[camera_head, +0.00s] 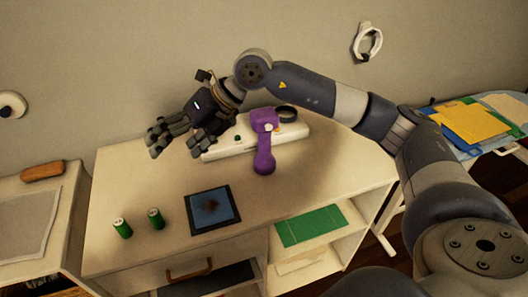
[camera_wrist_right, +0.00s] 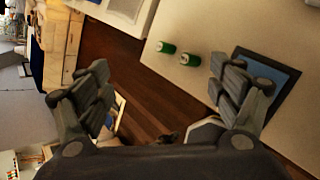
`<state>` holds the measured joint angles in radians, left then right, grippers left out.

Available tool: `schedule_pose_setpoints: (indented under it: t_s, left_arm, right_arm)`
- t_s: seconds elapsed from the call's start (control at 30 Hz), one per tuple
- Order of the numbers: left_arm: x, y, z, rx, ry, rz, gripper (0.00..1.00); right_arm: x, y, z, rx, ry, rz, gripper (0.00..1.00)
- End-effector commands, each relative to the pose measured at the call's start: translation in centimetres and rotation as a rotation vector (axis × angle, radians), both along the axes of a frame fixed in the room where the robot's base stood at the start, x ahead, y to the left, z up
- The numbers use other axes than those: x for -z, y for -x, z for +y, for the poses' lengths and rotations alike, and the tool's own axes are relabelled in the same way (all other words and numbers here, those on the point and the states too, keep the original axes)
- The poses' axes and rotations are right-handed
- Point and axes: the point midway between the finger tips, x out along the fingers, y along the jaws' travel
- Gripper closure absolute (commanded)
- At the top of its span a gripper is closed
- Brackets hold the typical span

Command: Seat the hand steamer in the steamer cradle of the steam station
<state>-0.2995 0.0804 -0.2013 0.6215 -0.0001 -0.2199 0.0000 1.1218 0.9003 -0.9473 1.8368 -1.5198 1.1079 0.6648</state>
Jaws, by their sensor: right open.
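The purple hand steamer (camera_head: 264,150) is on the cabinet top, against the front of the white steam station (camera_head: 225,147). Its head is up by the station and its handle points toward the front edge. A dark ring (camera_head: 287,113), perhaps the cradle, is at the station's right end; the steamer is left of it. I cannot tell whether the steamer touches the station. My right gripper (camera_head: 174,146) is open and empty, left of the steamer and above the cabinet's back left. In the wrist view the open fingers (camera_wrist_right: 160,68) have nothing between them. My left gripper is not in view.
Two green cylinders (camera_head: 122,228) and a dark-framed blue pad (camera_head: 213,208) lie on the front left of the cabinet top (camera_head: 330,170). A green sheet (camera_head: 310,226) lies on a shelf below. A table with yellow folders (camera_head: 470,122) stands right. The top's right side is clear.

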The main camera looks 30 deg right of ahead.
Motion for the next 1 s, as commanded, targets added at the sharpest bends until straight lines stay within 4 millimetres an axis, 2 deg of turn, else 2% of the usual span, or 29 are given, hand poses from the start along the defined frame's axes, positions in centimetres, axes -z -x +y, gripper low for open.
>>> schedule_pose_setpoints:
  t_s: [0.03,0.1,0.2,0.3,0.33,0.4,0.5,0.7,0.87,1.0]
  left_arm:
    - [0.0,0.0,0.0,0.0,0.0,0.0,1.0]
    - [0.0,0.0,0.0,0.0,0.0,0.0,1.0]
    - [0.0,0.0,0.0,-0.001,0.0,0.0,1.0]
    - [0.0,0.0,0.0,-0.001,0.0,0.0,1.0]
    - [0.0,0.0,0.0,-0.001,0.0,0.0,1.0]
    - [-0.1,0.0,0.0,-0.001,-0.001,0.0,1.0]
    - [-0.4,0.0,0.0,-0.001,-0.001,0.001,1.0]
    - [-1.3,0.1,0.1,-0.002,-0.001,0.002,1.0]
    - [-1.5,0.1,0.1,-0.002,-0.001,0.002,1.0]
    - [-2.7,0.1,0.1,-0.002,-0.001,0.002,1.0]
  right_arm:
    - [-0.4,-1.3,-4.4,0.065,0.138,-0.005,0.14]
    - [-0.8,-2.2,-10.1,0.163,0.308,0.011,0.14]
    - [-2.1,-2.4,-17.2,0.303,0.489,0.045,0.14]
    - [-3.5,-2.0,-22.0,0.411,0.6,0.074,0.14]
    - [-3.8,-1.8,-23.0,0.434,0.623,0.081,0.14]
    - [-4.2,-1.5,-24.6,0.472,0.658,0.095,0.14]
    - [-3.6,-1.7,-25.5,0.492,0.677,0.104,0.14]
    - [-0.7,-2.8,-25.7,0.49,0.677,0.105,0.14]
    - [0.6,-3.3,-25.8,0.49,0.677,0.102,0.14]
    - [1.7,-3.8,-25.8,0.488,0.677,0.105,0.14]
